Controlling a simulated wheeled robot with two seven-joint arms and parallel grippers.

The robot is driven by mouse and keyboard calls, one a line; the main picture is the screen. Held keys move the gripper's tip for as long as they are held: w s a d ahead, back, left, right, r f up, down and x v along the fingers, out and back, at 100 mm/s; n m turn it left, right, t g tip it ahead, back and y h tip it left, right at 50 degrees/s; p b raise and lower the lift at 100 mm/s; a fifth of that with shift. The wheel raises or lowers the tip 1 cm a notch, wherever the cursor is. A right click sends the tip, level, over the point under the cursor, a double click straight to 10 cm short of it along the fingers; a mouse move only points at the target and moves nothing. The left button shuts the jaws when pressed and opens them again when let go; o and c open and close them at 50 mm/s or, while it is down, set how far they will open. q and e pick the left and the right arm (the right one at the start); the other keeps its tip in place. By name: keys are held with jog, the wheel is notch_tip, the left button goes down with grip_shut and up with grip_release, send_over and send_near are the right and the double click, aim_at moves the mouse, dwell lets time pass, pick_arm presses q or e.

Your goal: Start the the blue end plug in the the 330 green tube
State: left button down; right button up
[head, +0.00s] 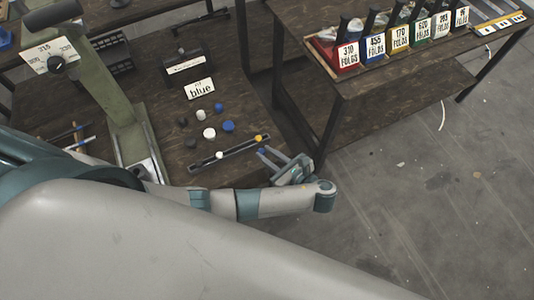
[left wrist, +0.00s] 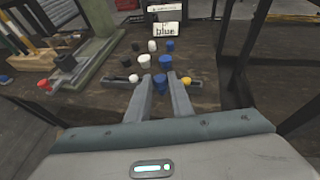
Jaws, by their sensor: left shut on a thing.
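My left gripper (head: 268,155) is beside the right end of the dark slotted rail, over the near right edge of the wooden table. In the left wrist view its fingers (left wrist: 162,88) are closed around a small blue end plug (left wrist: 161,84). In the head view only a bit of blue (head: 262,151) shows at the fingertips. I cannot make out a green tube marked 330 in either view. A pale green press (head: 115,100) stands at the left with a dial sign (head: 50,56) that seems to read 315 and 330. My right gripper is not in view.
Several loose plugs, such as a blue one (head: 228,126) and a white one (head: 209,133), stand before a "blue" card (head: 199,89). The dark rail (head: 230,152) carries a white and a yellow plug. Labelled bins (head: 347,57) sit on another table. Open floor is at right.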

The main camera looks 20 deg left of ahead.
pick_arm(q)
jog(key=shift+w+d, duration=0.1)
jog(key=w+d+r+m+t+h, duration=0.15)
jog(key=w+d+r, duration=0.3)
jog(key=r, duration=0.45)
jog(key=a+r, duration=0.3)
jog(key=r, duration=0.8)
jog(key=a+r+m+t, duration=0.1)
jog(key=a+r, duration=0.3)
jog(key=r, duration=0.8)
jog(key=shift+s+a+r, duration=0.2)
jog(key=shift+s, duration=0.2)
